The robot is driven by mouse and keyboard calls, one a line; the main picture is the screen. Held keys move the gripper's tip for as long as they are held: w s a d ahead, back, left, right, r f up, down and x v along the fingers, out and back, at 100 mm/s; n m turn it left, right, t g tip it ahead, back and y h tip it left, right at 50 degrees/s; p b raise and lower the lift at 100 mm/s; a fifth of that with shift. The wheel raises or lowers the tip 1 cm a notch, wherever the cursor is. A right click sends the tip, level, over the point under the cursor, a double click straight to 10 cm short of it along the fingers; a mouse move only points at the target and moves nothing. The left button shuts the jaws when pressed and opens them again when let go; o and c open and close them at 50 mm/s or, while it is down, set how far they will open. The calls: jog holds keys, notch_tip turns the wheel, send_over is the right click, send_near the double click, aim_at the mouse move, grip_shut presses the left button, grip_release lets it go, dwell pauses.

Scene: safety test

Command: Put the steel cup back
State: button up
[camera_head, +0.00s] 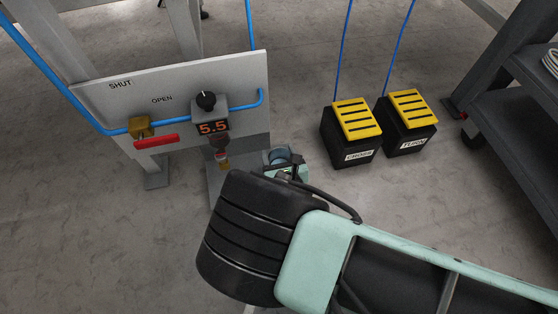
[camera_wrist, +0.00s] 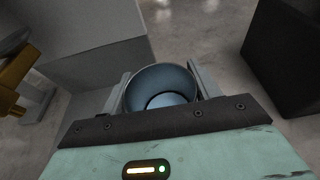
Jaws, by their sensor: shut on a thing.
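The steel cup (camera_wrist: 160,88) is a round, blue-grey open cup. In the wrist view I look into its mouth, and it appears empty. My gripper (camera_wrist: 163,82) is shut on it, with one grey finger on each side. In the head view the cup (camera_head: 280,155) shows only in part beyond my gripper (camera_head: 287,170), just right of the grey panel's lower right corner. My arm hides the rest of it and what lies beneath it.
The grey panel (camera_head: 100,95) carries a blue hose, a red lever (camera_head: 156,141), a display reading 5.5 (camera_head: 213,128) and a brass-tipped fitting (camera_head: 222,158). Two black boxes with yellow tops (camera_head: 357,118) (camera_head: 412,112) stand right. A dark shelf unit (camera_head: 515,120) is far right. Floor between is clear.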

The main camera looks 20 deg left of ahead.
jog(key=shift+f, duration=0.8)
jog(key=shift+r, duration=0.15)
jog(key=o, duration=1.1)
jog(key=shift+f, duration=0.2)
jog(key=shift+r, duration=0.15)
